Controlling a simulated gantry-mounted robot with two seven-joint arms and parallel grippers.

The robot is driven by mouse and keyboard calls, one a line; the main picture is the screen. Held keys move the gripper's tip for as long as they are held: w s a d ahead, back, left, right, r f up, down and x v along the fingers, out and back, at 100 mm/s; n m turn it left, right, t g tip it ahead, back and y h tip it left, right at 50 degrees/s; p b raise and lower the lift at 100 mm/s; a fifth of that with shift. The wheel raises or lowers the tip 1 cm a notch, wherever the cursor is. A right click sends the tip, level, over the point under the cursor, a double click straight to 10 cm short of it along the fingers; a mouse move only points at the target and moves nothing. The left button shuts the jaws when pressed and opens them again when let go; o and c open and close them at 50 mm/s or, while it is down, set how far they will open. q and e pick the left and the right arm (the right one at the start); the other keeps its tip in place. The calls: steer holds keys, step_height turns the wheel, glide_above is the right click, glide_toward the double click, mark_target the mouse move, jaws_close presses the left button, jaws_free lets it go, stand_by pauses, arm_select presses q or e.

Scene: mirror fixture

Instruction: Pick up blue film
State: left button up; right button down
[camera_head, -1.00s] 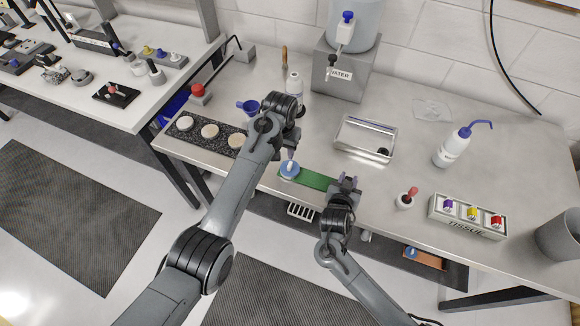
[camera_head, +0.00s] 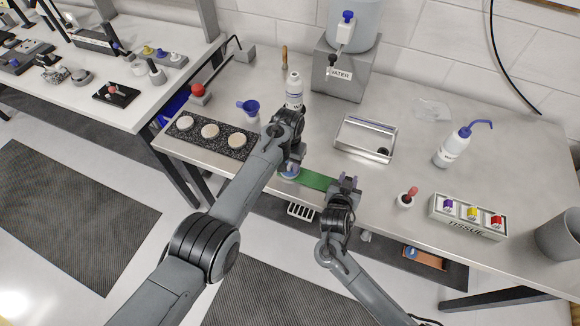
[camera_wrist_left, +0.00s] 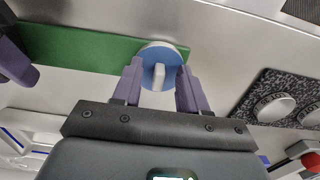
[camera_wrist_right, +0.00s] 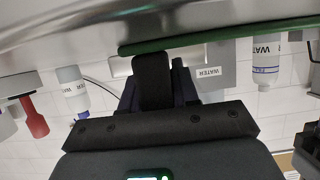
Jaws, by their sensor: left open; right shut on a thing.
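The blue film appears as a round blue disc (camera_head: 287,174) with a small white tab (camera_wrist_left: 158,76), on the left end of a green strip (camera_head: 317,180) near the table's front edge. It shows more fully in the left wrist view (camera_wrist_left: 149,56). My left gripper (camera_head: 291,163) is open just over the disc; its two purple fingers stand either side of the white tab. My right gripper (camera_head: 346,184) is shut on the green strip's right end. The strip also shows edge-on in the right wrist view (camera_wrist_right: 230,34), partly hidden by a finger.
A black speckled tray (camera_head: 232,150) with several pale discs lies left of my left gripper. A metal tray (camera_head: 350,146) lies behind the strip. A white bottle (camera_head: 294,91) and blue funnel (camera_head: 248,107) stand behind my left arm.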

mark_target(289, 167)
arm_select(q)
steer(key=shift+f, duration=0.15)
steer(key=shift+c, duration=0.4)
jaws_close()
step_height(289, 167, up, 15)
stand_by(1.1)
